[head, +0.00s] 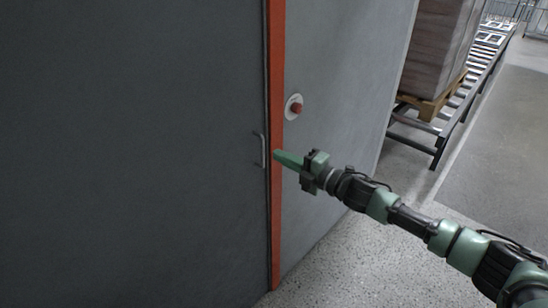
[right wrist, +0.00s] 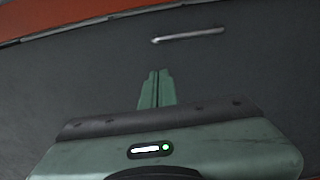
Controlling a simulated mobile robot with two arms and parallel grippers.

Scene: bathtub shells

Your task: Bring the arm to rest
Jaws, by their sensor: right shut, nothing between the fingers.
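My right arm reaches in from the lower right of the head view. Its green right gripper (head: 277,154) points left, in front of the orange door frame strip. The fingers are together with nothing between them; the right wrist view shows the closed fingertips (right wrist: 160,72) too. A grey bar handle (head: 263,150) on the dark door lies just left of the fingertips in the head view. In the right wrist view the handle (right wrist: 188,35) appears beyond the fingertips, with a visible gap. My left gripper is not in view.
The dark grey door (head: 130,150) fills the left side and looks shut against the orange strip (head: 277,220). A red button (head: 296,108) sits on the grey wall. A loaded pallet (head: 435,50) rests on a roller conveyor at the upper right. Speckled floor (head: 350,265) is clear below.

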